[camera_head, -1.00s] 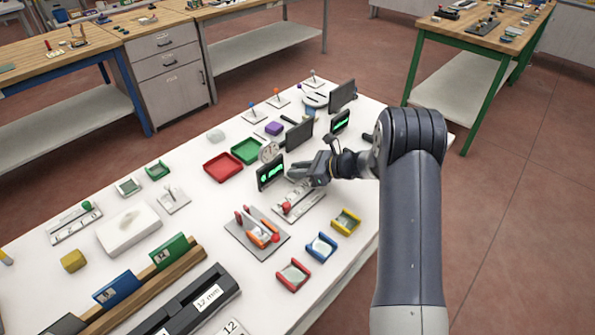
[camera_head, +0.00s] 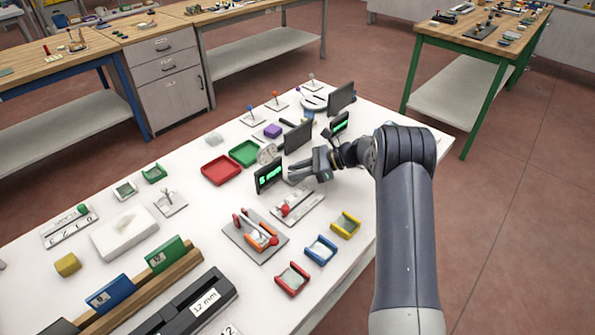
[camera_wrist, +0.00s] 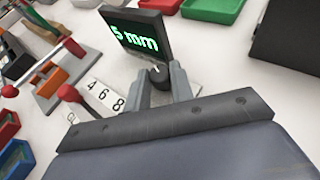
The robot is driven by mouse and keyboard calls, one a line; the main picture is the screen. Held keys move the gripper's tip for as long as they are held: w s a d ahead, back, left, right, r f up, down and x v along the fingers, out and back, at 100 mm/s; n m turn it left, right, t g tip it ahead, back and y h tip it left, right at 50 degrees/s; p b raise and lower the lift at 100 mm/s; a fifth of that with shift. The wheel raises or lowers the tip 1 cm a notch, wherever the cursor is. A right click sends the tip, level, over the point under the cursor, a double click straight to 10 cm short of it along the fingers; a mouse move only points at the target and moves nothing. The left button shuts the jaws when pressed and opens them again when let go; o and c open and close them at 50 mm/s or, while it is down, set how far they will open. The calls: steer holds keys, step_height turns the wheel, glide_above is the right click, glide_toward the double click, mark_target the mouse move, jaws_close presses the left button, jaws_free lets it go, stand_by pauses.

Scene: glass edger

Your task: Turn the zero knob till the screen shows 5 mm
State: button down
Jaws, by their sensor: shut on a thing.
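The dark screen (camera_head: 270,176) stands on the white table and shows green figures; in the wrist view the screen (camera_wrist: 137,36) reads "5 mm". The zero knob (camera_wrist: 160,76) is a small dark round part just below the screen, largely hidden between the grey fingers. My gripper (camera_wrist: 161,83) is shut on it, with one finger on each side. In the head view my gripper (camera_head: 292,173) reaches in from the right, close in front of the screen, and the knob is hidden there.
A plate with a red-knobbed lever (camera_head: 297,205) and a scale marked 4, 6, 8 lies close to my gripper. Other dark panels (camera_head: 298,137) stand behind. Red (camera_head: 221,170) and green (camera_head: 244,153) trays lie left of the screen. Blue (camera_head: 320,249) and yellow (camera_head: 345,225) holders stand in front.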

steer(key=c, duration=1.2)
jaws_free()
steer(key=shift+c, duration=0.2)
steer(key=b+v, duration=0.1)
steer(key=v, duration=0.9)
steer(key=shift+d+r+b, duration=0.15)
steer(key=shift+d+b, duration=0.15)
steer(key=shift+d, duration=0.05)
steer(key=p+x, duration=0.1)
steer(key=x, duration=1)
steer(key=shift+r+p, duration=0.1)
steer(key=shift+p, duration=0.3)
steer(key=shift+s, duration=0.1)
steer(key=shift+m+t, duration=0.3)
